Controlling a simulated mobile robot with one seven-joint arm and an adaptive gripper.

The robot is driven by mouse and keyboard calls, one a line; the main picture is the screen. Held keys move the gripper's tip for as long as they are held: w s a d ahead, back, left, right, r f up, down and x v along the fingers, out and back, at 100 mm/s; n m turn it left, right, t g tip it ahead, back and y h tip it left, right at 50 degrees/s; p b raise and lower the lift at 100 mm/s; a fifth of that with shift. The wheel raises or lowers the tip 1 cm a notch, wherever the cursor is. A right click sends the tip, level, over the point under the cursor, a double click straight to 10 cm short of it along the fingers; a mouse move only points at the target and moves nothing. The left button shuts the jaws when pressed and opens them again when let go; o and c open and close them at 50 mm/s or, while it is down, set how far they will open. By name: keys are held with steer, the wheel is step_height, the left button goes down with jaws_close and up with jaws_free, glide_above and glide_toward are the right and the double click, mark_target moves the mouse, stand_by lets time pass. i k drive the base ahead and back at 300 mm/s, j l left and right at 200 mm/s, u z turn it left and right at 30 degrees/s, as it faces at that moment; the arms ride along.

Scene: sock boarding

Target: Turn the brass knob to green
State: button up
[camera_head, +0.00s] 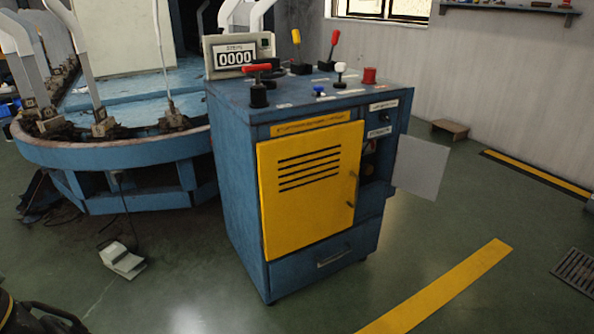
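A blue control cabinet (235,155) with a yellow front door (310,220) stands in the middle of the view. I cannot make out a brass knob or a green mark for certain. A small dark knob (385,117) sits on the upper right panel between two white labels. Below it is an open compartment, with a small reddish-brown part (370,147) inside, too small and dark to identify. A pale panel (420,167), apparently its door, stands open to the right.
The cabinet top carries a red T-handle (257,85), a yellow lever (296,42), a red lever (333,42), a white knob (340,70) and a counter reading 0000 (235,57). A round blue machine (110,153) stands left. A foot pedal (123,261) lies on the floor.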

mark_target(366, 168)
steer(key=i+l, duration=0.1)
steer(key=l, duration=0.3)
steer(key=i+l, duration=0.15)
steer(key=l, duration=0.2)
steer(key=i+l, duration=0.1)
steer(key=l, duration=0.3)
steer(key=i+l+z, duration=0.1)
steer(key=l, duration=0.3)
